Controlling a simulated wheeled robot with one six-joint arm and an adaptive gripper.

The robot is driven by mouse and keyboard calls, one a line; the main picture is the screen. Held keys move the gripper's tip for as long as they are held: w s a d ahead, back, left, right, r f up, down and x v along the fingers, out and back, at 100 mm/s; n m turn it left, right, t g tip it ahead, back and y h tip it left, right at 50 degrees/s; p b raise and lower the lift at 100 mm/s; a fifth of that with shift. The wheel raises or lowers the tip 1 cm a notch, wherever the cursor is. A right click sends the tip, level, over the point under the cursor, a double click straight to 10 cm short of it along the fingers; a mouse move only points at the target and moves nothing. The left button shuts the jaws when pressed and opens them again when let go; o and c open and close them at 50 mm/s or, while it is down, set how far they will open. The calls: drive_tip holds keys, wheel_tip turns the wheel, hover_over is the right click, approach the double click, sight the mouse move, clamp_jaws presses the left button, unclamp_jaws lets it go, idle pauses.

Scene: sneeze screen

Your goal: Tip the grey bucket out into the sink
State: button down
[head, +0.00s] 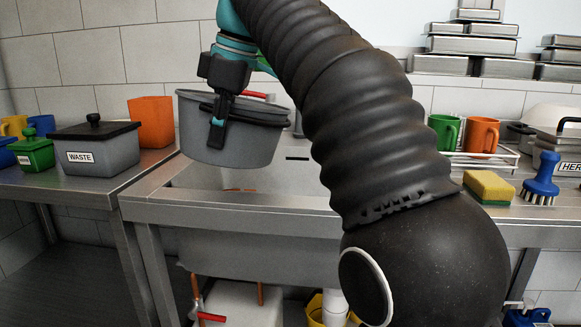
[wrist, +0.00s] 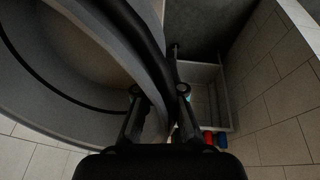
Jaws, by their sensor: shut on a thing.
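The grey bucket (head: 232,145) hangs in the air above the left part of the sink (head: 240,209) in the head view. Its rim slopes a little down to the right, and its base is above the sink's rim. My gripper (head: 219,122) is shut on the bucket's near side, at its rim. In the wrist view the bucket (wrist: 60,75) fills the left side, and its wall runs between the two fingers of my gripper (wrist: 159,92). What lies inside the bucket cannot be made out. My arm hides the right part of the sink.
A grey WASTE bin (head: 95,152) with a black lid and an orange container (head: 151,122) stand on the left counter. A yellow sponge (head: 488,187), a blue brush (head: 541,180) and a rack with green (head: 445,131) and orange (head: 482,135) mugs are on the right.

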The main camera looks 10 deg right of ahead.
drive_tip(key=shift+d+f+h, duration=0.1)
drive_tip(key=shift+f+h, duration=0.65)
drive_tip(key=shift+h, duration=0.05)
drive_tip(key=shift+d+f+t+h, duration=0.15)
drive_tip(key=shift+f+t+h, duration=0.2)
drive_tip(key=shift+f, duration=0.25)
drive_tip(key=shift+w, duration=0.1)
drive_tip(key=shift+s+d+r, duration=0.1)
drive_tip(key=shift+s+r, duration=0.4)
drive_tip(key=shift+s, duration=0.35)
drive_tip(key=shift+s+a+r, duration=0.1)
drive_tip(key=shift+s+r, duration=0.45)
drive_tip(key=shift+s, duration=0.3)
drive_tip(key=shift+s+d+r, duration=0.1)
drive_tip(key=shift+s+r, duration=0.4)
drive_tip(key=shift+s, duration=0.35)
